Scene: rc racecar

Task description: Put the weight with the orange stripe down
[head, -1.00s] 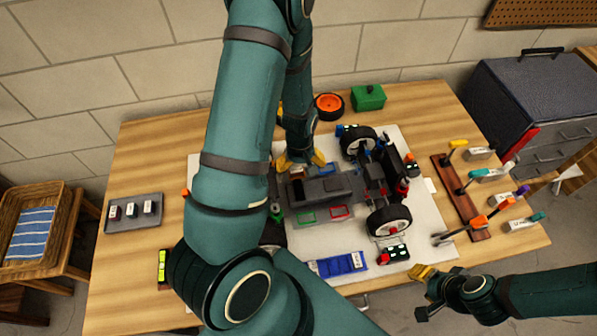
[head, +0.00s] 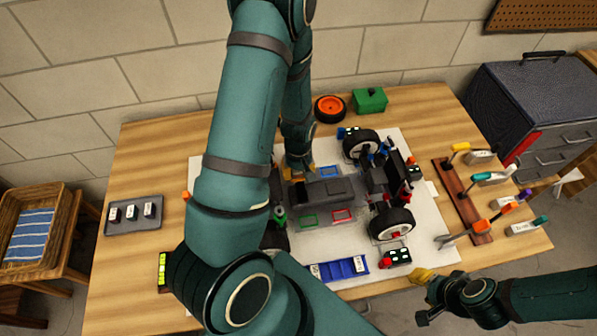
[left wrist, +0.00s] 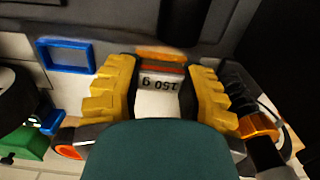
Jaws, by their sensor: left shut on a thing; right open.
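In the left wrist view, the weight (left wrist: 160,97) is a pale block marked "150 g" with an orange-red stripe near its far end. It sits between the yellow fingers of my left gripper (left wrist: 165,82), which is shut on it. An orange patch shows just beyond the weight; whether they touch is unclear. In the head view, my left gripper (head: 301,171) is at the far left side of the dark car chassis (head: 330,190), with the weight hidden there. My right gripper (head: 424,293) is open and empty off the front right table edge.
Blue (head: 328,172), green (head: 309,221) and red (head: 343,215) frames lie on the chassis. A grey tray (head: 122,227) with small weights is at left. A blue bin (head: 350,267) is in front. Tools stand in a rack at right. Table wood is bare at front left.

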